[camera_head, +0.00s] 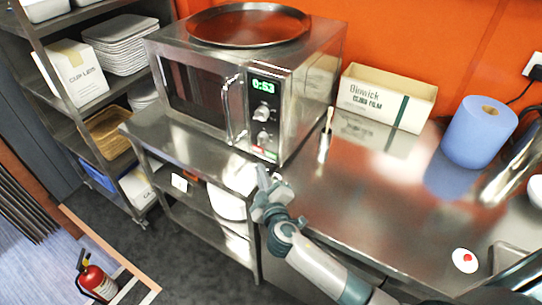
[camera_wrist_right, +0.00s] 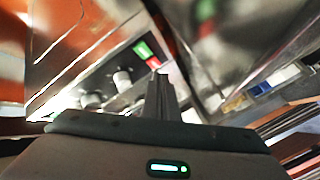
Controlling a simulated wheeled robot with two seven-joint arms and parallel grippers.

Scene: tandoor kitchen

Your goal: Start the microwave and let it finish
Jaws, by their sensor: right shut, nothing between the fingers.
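The microwave (camera_head: 245,85) is a steel box on the steel counter, its door shut. Its green display (camera_head: 263,86) reads what looks like 0:53. Two knobs sit below the display, with a green and a red button (camera_head: 264,152) at the panel's bottom. In the right wrist view the green button (camera_wrist_right: 143,50) and red button (camera_wrist_right: 154,62) show close beyond my fingers. My right gripper (camera_head: 263,172) is shut and empty, just below and in front of the panel's bottom; it also shows in the right wrist view (camera_wrist_right: 160,78). I cannot tell whether it touches the panel. My left gripper is not in view.
A round steel tray (camera_head: 249,25) lies on top of the microwave. Right of it on the counter stand a cling film box (camera_head: 385,98) and a blue paper roll (camera_head: 479,132). A brush stands close to the microwave's right side. Shelves with dishes (camera_head: 121,45) are at left.

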